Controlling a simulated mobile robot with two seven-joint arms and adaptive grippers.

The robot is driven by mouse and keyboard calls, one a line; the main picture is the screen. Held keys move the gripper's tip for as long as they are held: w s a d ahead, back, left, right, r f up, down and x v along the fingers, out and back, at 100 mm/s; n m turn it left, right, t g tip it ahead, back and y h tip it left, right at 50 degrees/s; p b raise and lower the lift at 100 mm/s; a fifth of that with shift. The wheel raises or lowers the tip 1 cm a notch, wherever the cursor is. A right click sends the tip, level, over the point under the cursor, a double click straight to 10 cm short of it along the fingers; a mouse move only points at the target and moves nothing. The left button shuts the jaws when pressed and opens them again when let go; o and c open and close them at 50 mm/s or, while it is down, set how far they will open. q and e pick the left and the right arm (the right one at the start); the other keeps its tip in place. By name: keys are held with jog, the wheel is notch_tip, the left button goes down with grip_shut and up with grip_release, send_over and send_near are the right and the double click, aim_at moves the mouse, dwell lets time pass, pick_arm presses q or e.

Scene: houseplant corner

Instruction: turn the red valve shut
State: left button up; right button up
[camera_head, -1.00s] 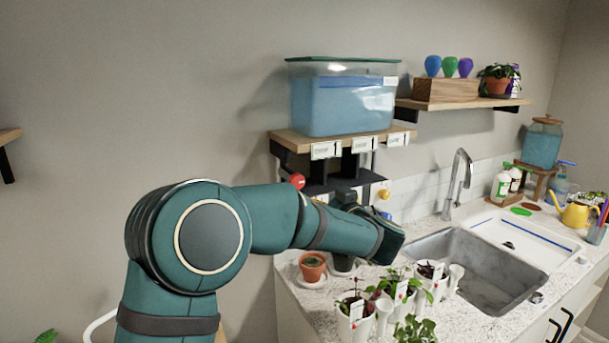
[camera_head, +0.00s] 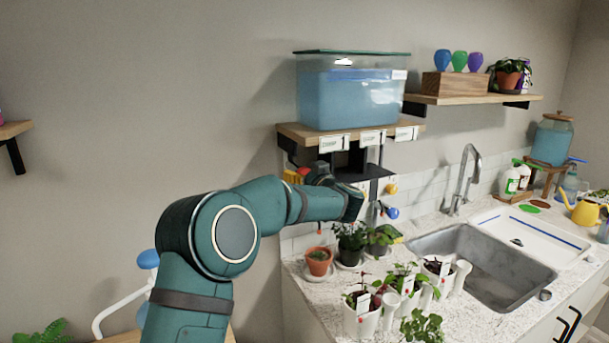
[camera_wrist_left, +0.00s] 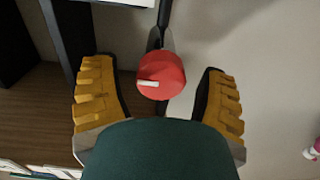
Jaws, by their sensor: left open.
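The red valve (camera_wrist_left: 161,76) is a round knob with a white mark on its face, lying roughly crosswise in the left wrist view. My left gripper (camera_wrist_left: 157,72) is open, with one yellow-padded finger on each side of the knob and a visible gap to both. In the head view the red valve (camera_head: 303,171) shows only in part beside my left gripper (camera_head: 297,175), under the tank shelf. My forearm and wrist hide what lies behind them. My right gripper is not in view.
A blue-filled tank (camera_head: 352,95) stands on the wooden shelf (camera_head: 300,132) above. A yellow knob (camera_head: 391,189) and a blue knob (camera_head: 391,213) are to the right. Potted plants (camera_head: 351,238) stand on the counter below, left of the sink (camera_head: 480,265).

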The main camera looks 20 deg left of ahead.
pick_arm(q)
jog(key=shift+a, duration=0.1)
jog(key=c, duration=1.2)
